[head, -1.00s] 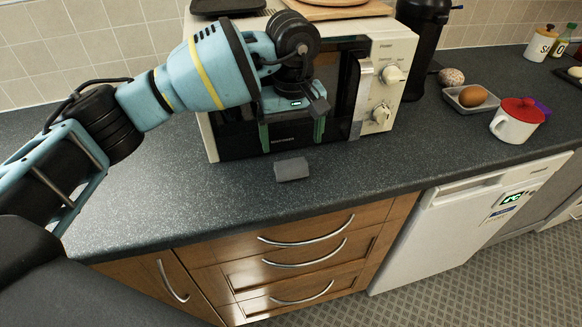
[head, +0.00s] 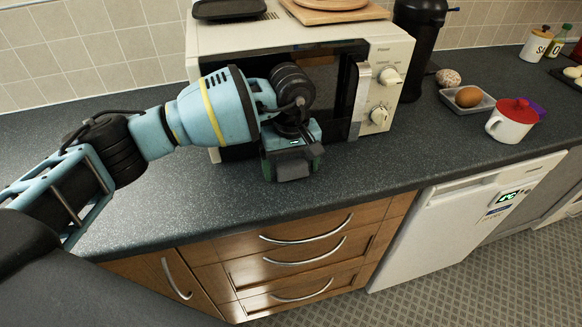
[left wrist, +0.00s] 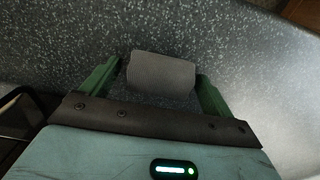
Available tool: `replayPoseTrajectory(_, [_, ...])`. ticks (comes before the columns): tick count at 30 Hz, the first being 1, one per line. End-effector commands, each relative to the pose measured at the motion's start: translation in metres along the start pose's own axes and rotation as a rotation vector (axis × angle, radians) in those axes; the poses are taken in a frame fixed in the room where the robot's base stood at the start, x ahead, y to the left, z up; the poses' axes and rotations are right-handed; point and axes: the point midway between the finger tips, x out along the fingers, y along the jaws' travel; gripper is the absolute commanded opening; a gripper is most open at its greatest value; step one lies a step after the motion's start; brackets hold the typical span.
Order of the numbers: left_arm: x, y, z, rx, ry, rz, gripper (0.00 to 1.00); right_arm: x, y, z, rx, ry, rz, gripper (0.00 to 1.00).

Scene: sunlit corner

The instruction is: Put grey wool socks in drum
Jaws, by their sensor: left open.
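The grey wool socks (head: 293,170) are a small grey bundle on the dark countertop in front of the microwave; in the left wrist view the socks (left wrist: 161,76) lie between the fingers. My left gripper (head: 291,172) is lowered over the socks, and its green fingers are open on both sides of them in the left wrist view (left wrist: 158,80). A gap shows beside the right finger; contact on the left side is unclear. My right gripper is not in view. I see no drum in these views.
A cream microwave (head: 388,55) stands just behind my left gripper. A white mug with a red lid (head: 511,122), a tray with an egg (head: 467,97) and a black flask (head: 420,45) are to the right. The counter (head: 390,165) right of the socks is clear.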

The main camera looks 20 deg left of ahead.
Motion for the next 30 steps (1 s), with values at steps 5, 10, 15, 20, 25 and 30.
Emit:
replayPoseTrajectory(5, [0.0, 0.0, 0.0, 0.0, 0.0, 0.0, 0.74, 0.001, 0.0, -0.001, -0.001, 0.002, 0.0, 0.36])
replayPoseTrajectory(10, [-0.001, 0.0, 0.0, 0.0, 0.0, 0.0, 0.52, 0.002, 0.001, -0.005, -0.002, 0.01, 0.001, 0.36])
replayPoseTrajectory(15, [-0.001, 0.0, 0.0, 0.0, 0.0, 0.0, 0.36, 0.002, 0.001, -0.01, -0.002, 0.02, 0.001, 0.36])
replayPoseTrajectory(20, [-0.001, 0.0, 0.0, 0.0, 0.0, 0.0, 0.36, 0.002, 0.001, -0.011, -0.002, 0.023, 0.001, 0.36])
replayPoseTrajectory(25, [-0.007, 0.001, 0.0, 0.0, 0.002, 0.001, 0.36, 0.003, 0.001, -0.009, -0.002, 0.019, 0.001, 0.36])
replayPoseTrajectory(30, [-0.024, 0.001, 0.0, 0.001, 0.002, 0.003, 0.36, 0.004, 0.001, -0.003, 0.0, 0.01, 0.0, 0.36])
